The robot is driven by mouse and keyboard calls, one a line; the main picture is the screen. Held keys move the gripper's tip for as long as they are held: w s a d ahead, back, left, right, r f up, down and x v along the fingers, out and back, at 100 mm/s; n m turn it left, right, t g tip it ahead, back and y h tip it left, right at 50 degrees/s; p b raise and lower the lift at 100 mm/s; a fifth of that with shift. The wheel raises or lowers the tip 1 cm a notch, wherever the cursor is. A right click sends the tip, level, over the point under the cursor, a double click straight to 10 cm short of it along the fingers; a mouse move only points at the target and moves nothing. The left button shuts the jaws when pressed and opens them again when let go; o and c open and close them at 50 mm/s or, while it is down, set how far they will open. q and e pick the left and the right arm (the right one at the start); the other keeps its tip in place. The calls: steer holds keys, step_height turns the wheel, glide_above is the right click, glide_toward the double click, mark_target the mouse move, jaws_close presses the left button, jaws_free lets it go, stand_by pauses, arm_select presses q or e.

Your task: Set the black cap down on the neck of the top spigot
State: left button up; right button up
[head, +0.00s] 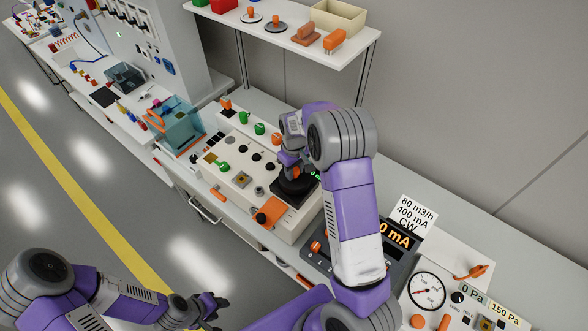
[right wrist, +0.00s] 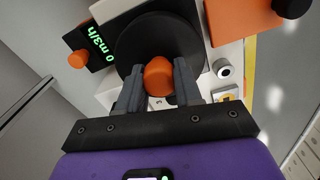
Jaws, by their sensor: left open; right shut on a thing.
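The black cap (right wrist: 150,36) is a wide dark disc with an orange knob (right wrist: 158,76). In the right wrist view my right gripper (right wrist: 160,88) is shut on this knob, with one finger on each side. In the head view the black cap (head: 293,187) is over the right part of the pale bench unit, partly covered by my right gripper (head: 291,172). The top spigot and its neck are not visible; the cap and arm cover that area. I cannot tell whether the cap touches anything below. My left gripper (head: 216,310) is open and empty, low over the floor side.
A green-lit flow display (right wrist: 103,42) is close beside the cap. Green and black knobs stand on the unit (head: 228,178). A shelf (head: 290,35) behind holds similar orange-knobbed discs.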

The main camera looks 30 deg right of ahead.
steer(key=shift+s+f, duration=0.1)
steer(key=shift+f, duration=0.15)
stand_by(0.6)
steer(key=o, duration=1.2)
steer(key=shift+f, duration=0.1)
steer(key=shift+a, duration=0.1)
steer(key=shift+r, duration=0.4)
steer(key=r, duration=0.7)
steer(key=shift+d+r, duration=0.1)
steer(key=shift+d, duration=0.2)
